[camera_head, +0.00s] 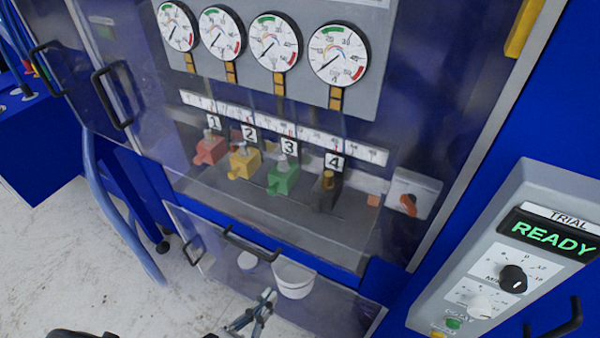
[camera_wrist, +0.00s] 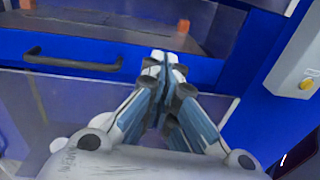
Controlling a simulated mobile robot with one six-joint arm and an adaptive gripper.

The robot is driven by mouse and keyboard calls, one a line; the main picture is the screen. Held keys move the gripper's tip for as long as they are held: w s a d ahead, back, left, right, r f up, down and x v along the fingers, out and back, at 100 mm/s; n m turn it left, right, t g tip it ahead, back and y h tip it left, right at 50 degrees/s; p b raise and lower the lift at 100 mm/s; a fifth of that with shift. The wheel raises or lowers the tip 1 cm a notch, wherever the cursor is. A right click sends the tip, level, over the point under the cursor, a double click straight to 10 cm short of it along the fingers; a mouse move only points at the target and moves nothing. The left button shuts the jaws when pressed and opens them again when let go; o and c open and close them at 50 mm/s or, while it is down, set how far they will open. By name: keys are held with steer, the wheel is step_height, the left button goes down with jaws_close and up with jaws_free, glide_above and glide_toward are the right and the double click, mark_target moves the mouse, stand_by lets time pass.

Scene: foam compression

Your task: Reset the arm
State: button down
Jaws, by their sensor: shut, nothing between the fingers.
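My gripper (camera_head: 262,306) is at the bottom middle of the head view, in front of the machine's lower clear panel. In the wrist view my gripper (camera_wrist: 163,60) points away from the camera with its fingers together and nothing between them. Part of my arm shows dark at the bottom left of the head view. The wrist view shows the blue cross beam and a dark handle (camera_wrist: 72,62) to the left of the fingers. I cannot tell the exact gap between the fingertips and the beam.
A blue machine has several gauges (camera_head: 338,55) above numbered coloured blocks (camera_head: 284,178) behind a clear door. A control panel (camera_head: 500,260) at right reads READY. A white bucket (camera_head: 293,280) stands behind the lower panel. Pale floor (camera_head: 60,260) is open at left.

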steer(key=d+r+m+g+h, duration=0.1)
steer(key=d+r+m+g, duration=1.2)
steer(key=d+m+g, duration=0.3)
steer(key=s+d+r+m+t+y, duration=0.4)
steer(key=d+r+m+y, duration=0.3)
steer(key=m, duration=0.7)
steer(key=shift+d+r+t+y, duration=0.25)
steer(key=shift+r+t+y, duration=0.25)
steer(key=shift+r+y, duration=0.95)
steer(key=shift+r+h, duration=0.3)
steer(key=shift+h, duration=0.05)
